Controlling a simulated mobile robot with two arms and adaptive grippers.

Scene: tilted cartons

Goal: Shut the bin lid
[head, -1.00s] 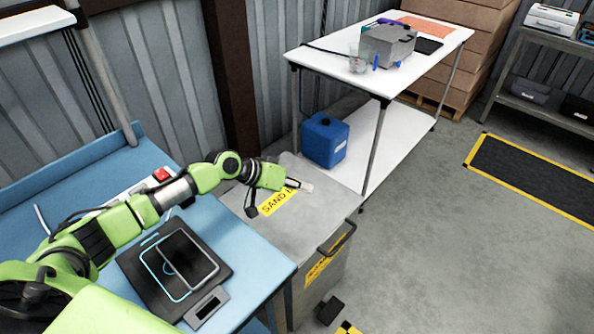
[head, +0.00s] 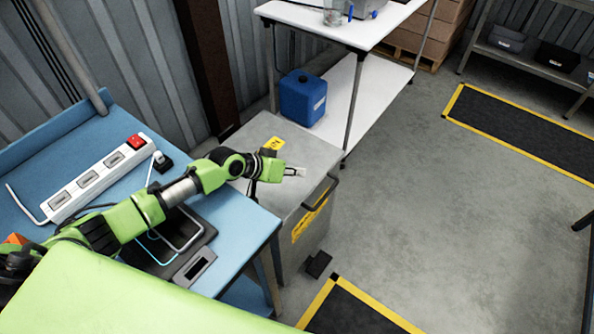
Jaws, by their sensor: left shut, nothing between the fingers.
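The grey bin (head: 310,238) stands on the floor between the blue workbench and the white table, with yellow labels and a dark handle (head: 320,193) on its front. Its grey lid (head: 307,150) lies flat over the top and looks closed; I see no gap at its edge. My left gripper (head: 300,172) is shut and empty. It is over the lid near its front part; whether it touches the lid I cannot tell. My left forearm covers part of the lid. My right gripper is not in view.
The blue workbench (head: 243,213) holds a white power strip (head: 97,180) and dark flat items. A blue canister (head: 302,98) stands on the white table's lower shelf (head: 375,80). A black pedal (head: 317,264) lies before the bin.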

